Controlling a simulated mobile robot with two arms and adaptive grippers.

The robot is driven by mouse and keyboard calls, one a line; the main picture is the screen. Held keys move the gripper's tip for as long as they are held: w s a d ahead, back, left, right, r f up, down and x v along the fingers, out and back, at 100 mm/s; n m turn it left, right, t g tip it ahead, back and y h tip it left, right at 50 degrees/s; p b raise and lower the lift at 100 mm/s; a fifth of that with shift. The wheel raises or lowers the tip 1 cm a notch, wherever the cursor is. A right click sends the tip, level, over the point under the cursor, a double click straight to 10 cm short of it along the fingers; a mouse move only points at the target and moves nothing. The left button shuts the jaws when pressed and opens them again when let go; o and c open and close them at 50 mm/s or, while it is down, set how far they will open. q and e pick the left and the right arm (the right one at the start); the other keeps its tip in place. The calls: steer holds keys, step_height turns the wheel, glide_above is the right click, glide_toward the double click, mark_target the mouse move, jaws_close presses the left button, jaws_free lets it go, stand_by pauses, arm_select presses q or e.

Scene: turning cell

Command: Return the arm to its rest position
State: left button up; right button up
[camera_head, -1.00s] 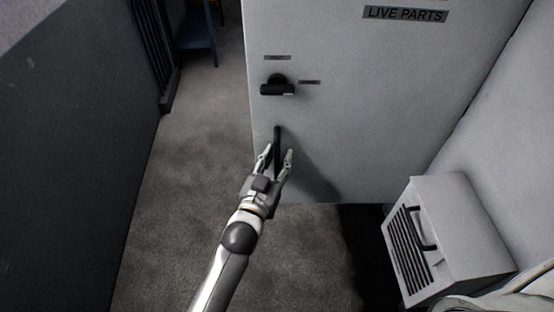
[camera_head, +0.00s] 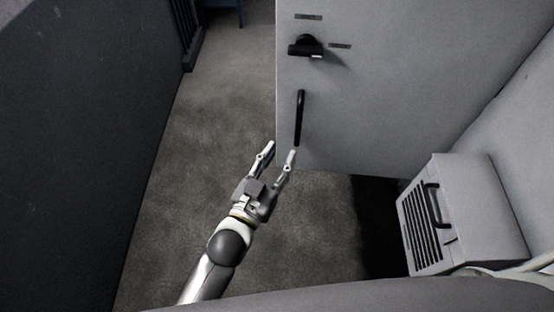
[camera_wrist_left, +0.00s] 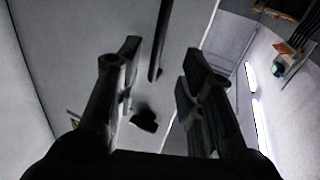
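My left gripper (camera_head: 281,153) is open and empty in the head view, its fingers pointing up toward the grey cabinet door. It is just below and left of the black vertical bar handle (camera_head: 299,118) on the door (camera_head: 400,90), and apart from it. In the left wrist view the two spread fingers (camera_wrist_left: 155,75) show with nothing between them. The bar handle also shows beyond them in the left wrist view (camera_wrist_left: 159,40), as does the dark knob (camera_wrist_left: 146,121). My right gripper is in neither view.
A black rotary knob (camera_head: 306,46) sits above the handle. A pale box with a slatted vent and black handle (camera_head: 471,208) stands at the right. A dark panel (camera_head: 75,130) bounds the left side. Bare floor (camera_head: 190,150) lies between the panel and the door.

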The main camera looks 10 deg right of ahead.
arm_select(q)
steer(key=shift+s+a, duration=0.15)
steer(key=shift+s, duration=0.1)
steer(key=shift+f, duration=0.1)
stand_by(0.3)
steer(key=s+a+f+n+g+y+b, duration=0.1)
steer(key=s+a+f+g+y, duration=0.3)
steer(key=f, duration=0.9)
steer(key=s+a+f+g, duration=0.15)
steer(key=a+f, duration=0.45)
steer(key=f, duration=0.6)
steer(key=s+a+f+n+g+y+b, duration=0.1)
steer(key=s+a+f+y, duration=0.3)
steer(key=f, duration=0.9)
steer(key=s+a+f+n+g, duration=0.1)
steer(key=s+a+f+g, duration=0.1)
steer(key=s+a+f, duration=0.3)
steer(key=s+a+f+g+y+b, duration=0.1)
steer(key=s+a+f+g, duration=0.2)
steer(key=s, duration=0.9)
steer(key=s+a+f+n+g+y, duration=0.1)
steer(key=s+a+f+g, duration=0.1)
steer(key=s+a+f, duration=0.5)
step_height(320, 180, down, 2)
steer(key=shift+s+f+n+b, duration=0.25)
steer(key=shift+s+n+b, duration=0.1)
steer(key=shift+s, duration=0.75)
steer(key=shift+g, duration=0.25)
